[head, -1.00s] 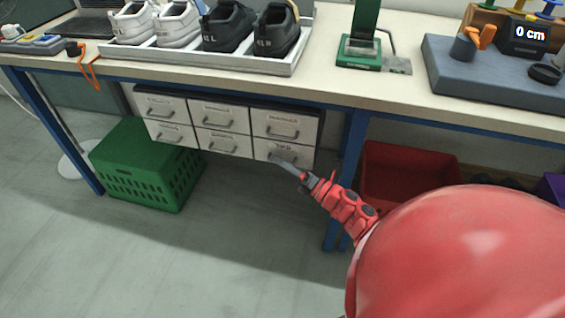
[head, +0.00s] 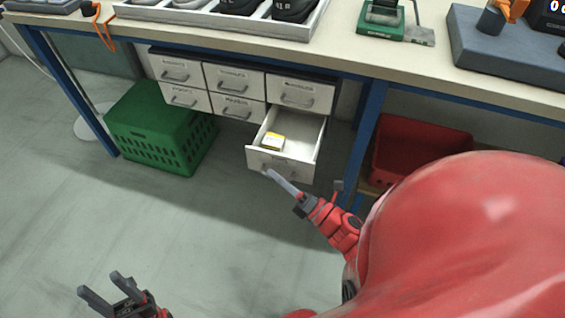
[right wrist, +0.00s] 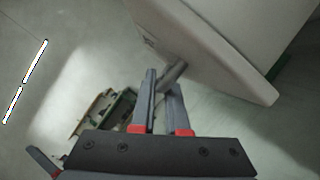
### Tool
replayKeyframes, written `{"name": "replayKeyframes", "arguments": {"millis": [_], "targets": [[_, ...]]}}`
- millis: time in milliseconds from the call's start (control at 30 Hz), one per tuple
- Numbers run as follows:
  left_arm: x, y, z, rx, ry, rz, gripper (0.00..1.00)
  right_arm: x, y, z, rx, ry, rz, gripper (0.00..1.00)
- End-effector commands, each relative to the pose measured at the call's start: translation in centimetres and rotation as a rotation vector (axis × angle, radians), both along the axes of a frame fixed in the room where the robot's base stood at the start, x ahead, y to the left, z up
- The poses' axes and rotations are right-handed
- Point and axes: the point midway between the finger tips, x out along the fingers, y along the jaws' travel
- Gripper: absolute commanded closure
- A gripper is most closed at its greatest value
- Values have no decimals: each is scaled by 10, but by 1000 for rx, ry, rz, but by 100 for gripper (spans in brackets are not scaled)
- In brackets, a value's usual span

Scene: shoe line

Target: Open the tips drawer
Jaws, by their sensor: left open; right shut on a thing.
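The bottom-right drawer (head: 296,169) of the white drawer unit (head: 237,79) under the bench is pulled well out. A small yellow-and-white box (head: 273,142) lies inside it. Its label is too small to read now. My right gripper (head: 269,174) is at the drawer's front and shut on its handle. In the right wrist view, the grey handle (right wrist: 174,72) runs between the fingers of my right gripper (right wrist: 161,80), beside the white drawer front (right wrist: 215,45). My left gripper (head: 99,282) is open and empty at the bottom left, over the floor and away from the drawers.
The other drawers of the unit are shut. A green crate (head: 160,140) stands left of the unit, and a red bin (head: 425,140) right of a blue bench leg (head: 364,130). Shoes sit in a tray (head: 290,42) on the bench. Floor before the drawers is clear.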

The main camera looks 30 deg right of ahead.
Motion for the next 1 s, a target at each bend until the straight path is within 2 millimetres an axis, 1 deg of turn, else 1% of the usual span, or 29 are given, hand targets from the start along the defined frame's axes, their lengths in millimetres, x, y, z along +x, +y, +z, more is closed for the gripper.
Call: {"name": "replayKeyframes", "arguments": {"millis": [200, 567, 600, 633, 900, 1000], "targets": [[0, 0, 0, 0, 0, 0, 50, -8, 9, 0, 0, 1, 0, 100], [0, 0, 0, 0, 0, 0, 50, -8, 10, 0, -1, 1, -1, 100], [0, 0, 0, 0, 0, 0, 50, -8, 10, 0, -1, 1, -1, 80], [0, 0, 0, 0, 0, 0, 50, -8, 10, 0, -1, 1, -1, 75], [0, 0, 0, 0, 0, 0, 50, -8, 10, 0, -1, 1, -1, 75], [0, 0, 2, 0, 0, 0, 50, -12, 8, -1, -1, 1, -1, 75]]}}
